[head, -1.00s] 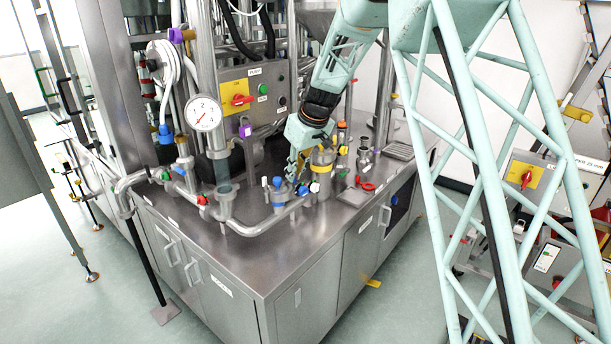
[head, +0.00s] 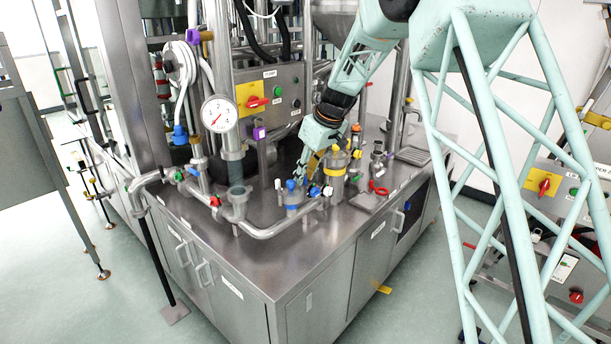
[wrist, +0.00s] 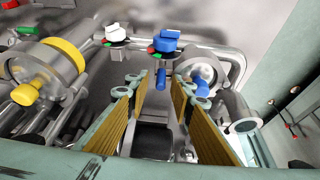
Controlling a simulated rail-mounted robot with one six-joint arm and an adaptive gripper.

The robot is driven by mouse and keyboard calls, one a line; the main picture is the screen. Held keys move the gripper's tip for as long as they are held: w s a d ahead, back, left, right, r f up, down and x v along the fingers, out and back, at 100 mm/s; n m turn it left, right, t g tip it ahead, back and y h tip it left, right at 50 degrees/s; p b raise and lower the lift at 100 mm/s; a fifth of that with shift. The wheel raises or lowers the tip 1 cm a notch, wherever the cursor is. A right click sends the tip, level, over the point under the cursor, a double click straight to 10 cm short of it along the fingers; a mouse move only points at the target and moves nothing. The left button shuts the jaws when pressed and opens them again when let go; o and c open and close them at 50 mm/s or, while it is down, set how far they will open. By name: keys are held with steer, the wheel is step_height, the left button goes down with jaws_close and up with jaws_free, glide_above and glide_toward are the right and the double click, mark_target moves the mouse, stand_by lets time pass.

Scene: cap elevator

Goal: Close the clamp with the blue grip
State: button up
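In the wrist view, a blue grip (wrist: 165,86) points toward me from below a blue-topped valve (wrist: 164,40), lying between the lines of my fingers and beyond their tips. Whether it belongs to the clamp I cannot tell. My gripper (wrist: 155,88) is open, with ribbed yellow-brown pads facing each other and nothing visible between them. In the head view, my gripper (head: 304,172) points down just above and behind the blue-topped fitting (head: 291,186). A smaller dark blue part (head: 314,191) shows to its right. The clamp's jaws cannot be made out.
A yellow-banded steel vessel (head: 334,170) stands close right of my gripper; the wrist view shows it at left (wrist: 45,75). A white-topped valve (wrist: 118,33) stands beside the blue one. A steel pipe (head: 270,231) runs in front. The steel counter's front (head: 280,264) is clear.

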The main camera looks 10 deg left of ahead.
steer(key=shift+r, duration=0.1)
steer(key=v, duration=1.1)
steer(key=shift+r, duration=0.35)
steer(key=shift+s+d, duration=0.1)
steer(key=shift+r, duration=0.1)
